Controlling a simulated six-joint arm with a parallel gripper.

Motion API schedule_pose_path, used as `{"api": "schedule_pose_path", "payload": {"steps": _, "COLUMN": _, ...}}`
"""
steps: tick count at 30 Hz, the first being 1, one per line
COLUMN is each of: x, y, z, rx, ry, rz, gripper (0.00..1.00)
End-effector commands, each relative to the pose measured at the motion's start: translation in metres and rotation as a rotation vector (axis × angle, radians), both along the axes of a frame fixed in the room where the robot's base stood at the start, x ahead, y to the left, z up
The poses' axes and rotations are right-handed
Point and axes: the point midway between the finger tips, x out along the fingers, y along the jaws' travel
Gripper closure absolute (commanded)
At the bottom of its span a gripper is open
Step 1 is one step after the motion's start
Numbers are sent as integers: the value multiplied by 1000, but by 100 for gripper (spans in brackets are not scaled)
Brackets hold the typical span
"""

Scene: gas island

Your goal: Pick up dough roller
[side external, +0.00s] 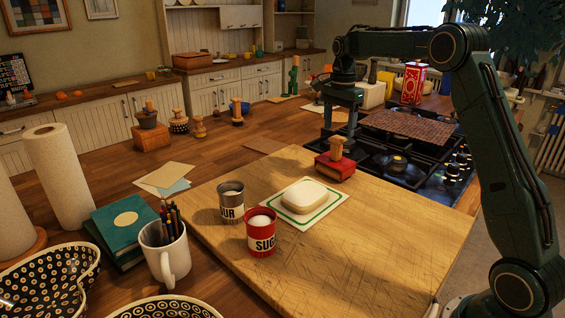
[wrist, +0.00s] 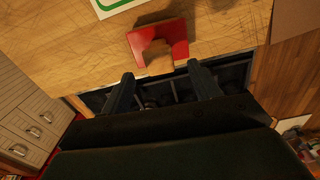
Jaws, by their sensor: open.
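A short wooden piece with a rounded top (side external: 336,148), which may be the dough roller, stands upright on a red block or box (side external: 335,167) at the far edge of the cutting board. In the wrist view, the red block (wrist: 143,41) shows with a tan wooden part (wrist: 180,50) on it, ahead of my fingertips. My gripper (side external: 339,131) is just above the wooden piece, fingers pointing down. In the wrist view, my gripper (wrist: 160,72) has its two fingers spread, with nothing between them. I cannot tell whether a finger touches the wood.
The cutting board (side external: 400,225) holds a butter block (side external: 304,197), a red sugar tin (side external: 261,232) and a flour tin (side external: 231,203). A gas hob (side external: 395,168) lies behind, with a red box (side external: 413,83) beyond. A pencil mug (side external: 165,256) stands at left.

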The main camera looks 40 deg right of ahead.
Motion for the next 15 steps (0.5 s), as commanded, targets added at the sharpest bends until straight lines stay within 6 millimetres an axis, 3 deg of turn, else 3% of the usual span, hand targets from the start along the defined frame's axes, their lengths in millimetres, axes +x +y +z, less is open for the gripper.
{"api": "schedule_pose_path", "payload": {"steps": 15, "x": -1, "y": 4, "z": -48, "rx": 1, "ry": 2, "rz": 0, "gripper": 38}}
